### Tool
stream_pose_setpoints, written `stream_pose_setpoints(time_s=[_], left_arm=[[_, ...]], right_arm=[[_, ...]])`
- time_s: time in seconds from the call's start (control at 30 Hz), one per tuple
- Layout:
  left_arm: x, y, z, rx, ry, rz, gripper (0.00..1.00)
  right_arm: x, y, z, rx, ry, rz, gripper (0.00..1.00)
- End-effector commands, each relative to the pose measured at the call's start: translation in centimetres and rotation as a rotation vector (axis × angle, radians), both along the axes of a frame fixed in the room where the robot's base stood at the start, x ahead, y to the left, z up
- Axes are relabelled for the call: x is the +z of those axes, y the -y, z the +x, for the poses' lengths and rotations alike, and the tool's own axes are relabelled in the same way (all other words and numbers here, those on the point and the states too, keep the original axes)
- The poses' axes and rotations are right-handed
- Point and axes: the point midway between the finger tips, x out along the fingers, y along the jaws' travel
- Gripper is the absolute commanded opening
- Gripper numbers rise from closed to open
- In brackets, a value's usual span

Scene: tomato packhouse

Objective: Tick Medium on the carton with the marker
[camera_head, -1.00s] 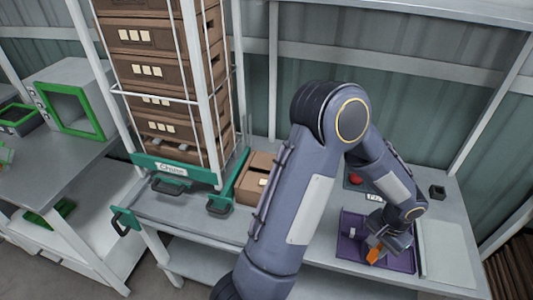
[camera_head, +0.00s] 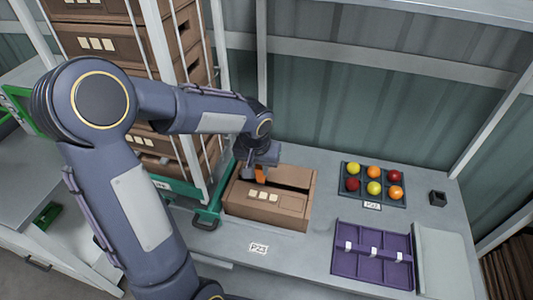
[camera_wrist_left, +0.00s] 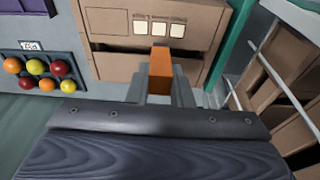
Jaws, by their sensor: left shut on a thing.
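The brown cardboard carton (camera_head: 240,207) stands on the grey bench in the head view, with a row of three pale squares (camera_head: 262,195) on its face. In the left wrist view the carton (camera_wrist_left: 110,22) is upside down, and its small print above the squares (camera_wrist_left: 158,28) is too small to read. My left gripper (camera_head: 262,168) is shut on the orange marker (camera_head: 261,175), over the back part of the carton. My right gripper is out of view.
A dark tray (camera_head: 345,166) of red, yellow and orange tomatoes and a purple tray (camera_head: 345,262) with white clips lie to the right. A small dark block (camera_head: 438,198) is behind. Stacked brown cartons (camera_head: 100,45) stand in the rack at left. The bench front is mostly clear.

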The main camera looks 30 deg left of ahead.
Motion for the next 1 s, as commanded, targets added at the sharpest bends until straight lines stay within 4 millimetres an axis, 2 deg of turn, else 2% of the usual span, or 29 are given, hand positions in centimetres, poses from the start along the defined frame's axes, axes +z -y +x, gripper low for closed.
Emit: stream_pose_setpoints(time_s=[0.23, 0.6, 1.0], left_arm=[[-1.5, -0.1, 0.0, 0.001, 0.0, 0.001, 0.0], [-5.2, 0.0, -0.1, 0.0, -0.001, 0.001, 0.0], [-5.7, 0.0, 0.0, 0.0, 0.001, 0.001, 0.0]], right_arm=[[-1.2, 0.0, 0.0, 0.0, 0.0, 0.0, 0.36], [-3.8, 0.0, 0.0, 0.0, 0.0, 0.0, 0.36], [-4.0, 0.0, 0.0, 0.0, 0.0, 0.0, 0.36]])
